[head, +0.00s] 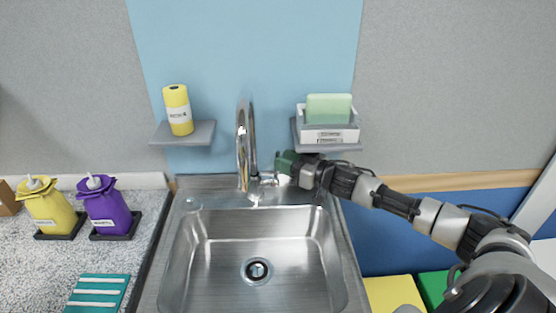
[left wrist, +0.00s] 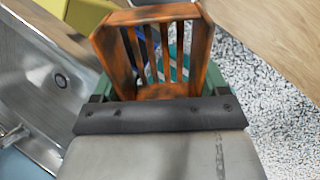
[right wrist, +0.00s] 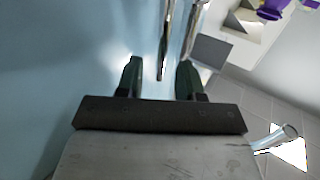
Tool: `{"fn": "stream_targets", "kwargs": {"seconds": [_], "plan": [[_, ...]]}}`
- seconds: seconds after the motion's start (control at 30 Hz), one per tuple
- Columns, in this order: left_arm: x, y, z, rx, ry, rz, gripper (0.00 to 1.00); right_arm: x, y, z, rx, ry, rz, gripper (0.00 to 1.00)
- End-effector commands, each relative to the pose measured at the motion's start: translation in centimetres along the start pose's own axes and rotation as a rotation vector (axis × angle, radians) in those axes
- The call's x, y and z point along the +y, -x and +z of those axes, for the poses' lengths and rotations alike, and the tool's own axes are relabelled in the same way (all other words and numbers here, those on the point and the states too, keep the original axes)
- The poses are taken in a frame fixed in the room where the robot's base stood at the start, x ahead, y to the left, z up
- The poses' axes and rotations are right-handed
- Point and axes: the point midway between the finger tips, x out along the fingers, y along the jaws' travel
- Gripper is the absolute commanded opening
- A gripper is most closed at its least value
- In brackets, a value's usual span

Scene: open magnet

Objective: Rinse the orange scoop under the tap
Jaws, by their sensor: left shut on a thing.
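The orange scoop (left wrist: 166,91), with a slatted, wood-like look, shows in the left wrist view. My left gripper (left wrist: 158,84) is shut on it, its green fingers at the scoop's two sides; this gripper is outside the head view. The chrome tap (head: 246,145) stands at the sink's back edge, and no water stream is visible from it. My right gripper (head: 283,164) is just right of the tap base, by the tap's side handle (head: 268,178). In the right wrist view its fingers are apart, with a chrome tap part (right wrist: 164,45) beyond them; contact is unclear.
The steel sink (head: 205,255) is empty, with a drain in its floor. A yellow bottle (head: 50,208) and a purple bottle (head: 108,210) stand left. A teal mat (head: 98,292) lies front left.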

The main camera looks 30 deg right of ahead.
Motion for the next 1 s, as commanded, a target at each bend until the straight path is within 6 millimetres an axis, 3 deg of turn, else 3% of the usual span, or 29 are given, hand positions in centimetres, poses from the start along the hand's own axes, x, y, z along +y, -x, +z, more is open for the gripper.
{"fn": "stream_targets", "kwargs": {"seconds": [0.2,0.6,0.63,0.87,1.0], "plan": [[0.0,0.1,0.1,0.0,0.0,0.0,0.5,0.0,-2.1,-0.1,0.002,-0.002,0.001,0.37],[0.0,0.1,0.1,0.0,0.0,0.0,0.5,0.0,-2.6,0.0,-0.001,-0.001,0.0,0.37],[0.0,0.1,0.1,0.0,0.0,0.0,0.5,0.0,-2.6,0.0,0.0,-0.001,0.0,0.36],[0.0,0.1,0.1,0.0,0.0,0.0,0.5,0.0,-2.6,0.0,0.0,-0.001,0.0,0.0],[0.0,0.1,0.1,0.0,0.0,0.0,0.5,0.0,-2.6,0.0,0.0,-0.001,0.0,0.0]]}}
